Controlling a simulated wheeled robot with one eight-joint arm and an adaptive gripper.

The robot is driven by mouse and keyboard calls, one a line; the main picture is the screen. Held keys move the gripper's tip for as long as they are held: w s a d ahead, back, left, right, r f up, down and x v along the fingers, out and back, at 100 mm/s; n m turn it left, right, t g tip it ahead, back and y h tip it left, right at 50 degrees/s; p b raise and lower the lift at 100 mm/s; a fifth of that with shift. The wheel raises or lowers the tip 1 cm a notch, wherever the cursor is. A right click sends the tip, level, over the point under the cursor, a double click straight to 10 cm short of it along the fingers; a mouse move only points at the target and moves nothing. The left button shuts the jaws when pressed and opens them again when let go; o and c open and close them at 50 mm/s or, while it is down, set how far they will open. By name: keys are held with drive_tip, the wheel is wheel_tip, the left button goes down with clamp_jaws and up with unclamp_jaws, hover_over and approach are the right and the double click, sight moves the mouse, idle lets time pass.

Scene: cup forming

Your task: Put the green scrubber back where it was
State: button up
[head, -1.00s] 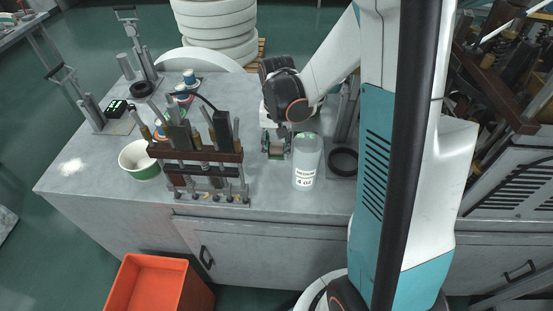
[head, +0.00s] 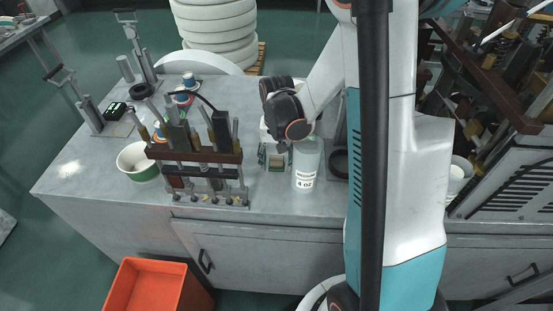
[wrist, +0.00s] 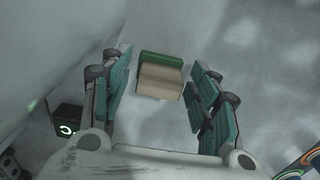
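The green scrubber (wrist: 160,75), a tan block with a green edge, lies on the grey worktop in the wrist view. It sits between my gripper's two teal fingers (wrist: 161,62), with a gap on each side. My gripper is open and points down at the scrubber. In the head view, my gripper (head: 274,155) is just left of the clear jar (head: 307,165) marked 4 OZ. The scrubber is mostly hidden there by my fingers. I cannot tell the exact height of the fingers above the worktop.
The jar stands very close to my gripper's right. A fixture with rods (head: 200,155) and a white-green bowl (head: 138,160) stand to the left. An orange bin (head: 150,287) is on the floor. The worktop's front left is clear.

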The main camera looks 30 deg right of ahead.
sight(276, 158)
wheel_tip(276, 158, up, 12)
drive_tip(key=p, duration=0.3)
idle(0.4)
drive_tip(key=shift+a+r, duration=0.1)
drive_tip(key=shift+r, duration=0.05)
idle(0.4)
